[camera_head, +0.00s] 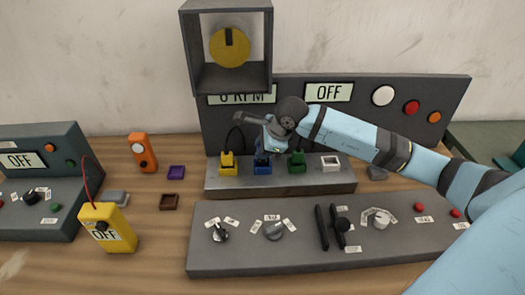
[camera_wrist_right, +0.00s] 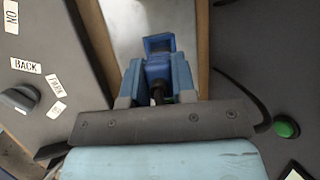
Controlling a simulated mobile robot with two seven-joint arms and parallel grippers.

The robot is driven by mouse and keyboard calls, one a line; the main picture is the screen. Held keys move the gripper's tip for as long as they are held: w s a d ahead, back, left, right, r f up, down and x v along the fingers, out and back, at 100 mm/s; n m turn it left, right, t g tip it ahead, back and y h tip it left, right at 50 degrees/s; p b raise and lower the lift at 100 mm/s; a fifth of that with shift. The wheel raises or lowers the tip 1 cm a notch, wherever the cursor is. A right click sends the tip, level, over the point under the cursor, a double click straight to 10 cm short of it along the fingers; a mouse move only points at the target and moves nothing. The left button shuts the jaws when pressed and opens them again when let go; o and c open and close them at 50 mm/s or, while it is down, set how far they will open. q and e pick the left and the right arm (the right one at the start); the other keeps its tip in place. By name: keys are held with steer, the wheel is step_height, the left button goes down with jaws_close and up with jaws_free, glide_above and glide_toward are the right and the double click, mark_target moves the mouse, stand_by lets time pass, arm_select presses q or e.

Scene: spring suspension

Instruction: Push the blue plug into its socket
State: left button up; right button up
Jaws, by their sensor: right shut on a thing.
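The blue plug (camera_head: 262,157) is in my right gripper (camera_head: 265,146), above the blue socket (camera_head: 262,169) on the grey socket strip (camera_head: 330,180). The blue square rim of the socket (camera_wrist_right: 158,43) shows just beyond the plug. The plug is close to the socket; I cannot tell whether it is partly inside. My left gripper is not in view.
A yellow plug (camera_head: 228,160) and a green plug (camera_head: 297,158) flank it on the strip, with a white socket (camera_head: 331,162) further right. A control panel (camera_head: 300,255) with knobs and levers lies in front. An open box (camera_head: 185,55) stands above left.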

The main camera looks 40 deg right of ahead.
steer(key=shift+w+d+f, duration=0.1)
steer(key=shift+w+f, duration=0.05)
steer(key=shift+f, duration=0.45)
steer(key=shift+w+d+r+g+p, duration=0.15)
steer(key=shift+w+g+p, duration=0.15)
steer(key=shift+p, duration=0.25)
steer(key=shift+w+d+r+m+g+y+p, duration=0.1)
steer(key=shift+w+d+m+g+y+p, duration=0.15)
steer(key=shift+g+y+p, duration=0.2)
steer(key=shift+w+d+m+g+y+p, duration=0.15)
steer(key=shift+w+g+y+p, duration=0.2)
steer(key=shift+g, duration=0.2)
step_height(320, 180, down, 3)
steer(key=shift+s+f, duration=0.1)
steer(key=shift+f, duration=0.05)
steer(key=shift+a+f, duration=0.1)
steer(key=shift+f, duration=0.05)
steer(key=o, duration=0.9)
